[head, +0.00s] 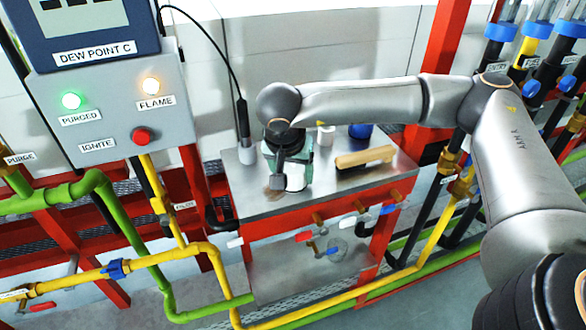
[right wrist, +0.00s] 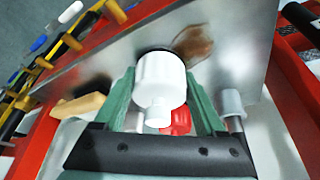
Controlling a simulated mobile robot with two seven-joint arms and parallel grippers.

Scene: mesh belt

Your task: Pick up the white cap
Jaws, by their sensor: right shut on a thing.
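My left gripper is not in view.
The metal bench top (head: 250,207) has a red frame. A wooden-handled brush (head: 365,157) lies right of the gripper. A small white piece (head: 326,136) and a blue one (head: 360,131) stand behind. A grey-based probe (head: 245,150) stands left. A brown stain (right wrist: 194,44) marks the top.

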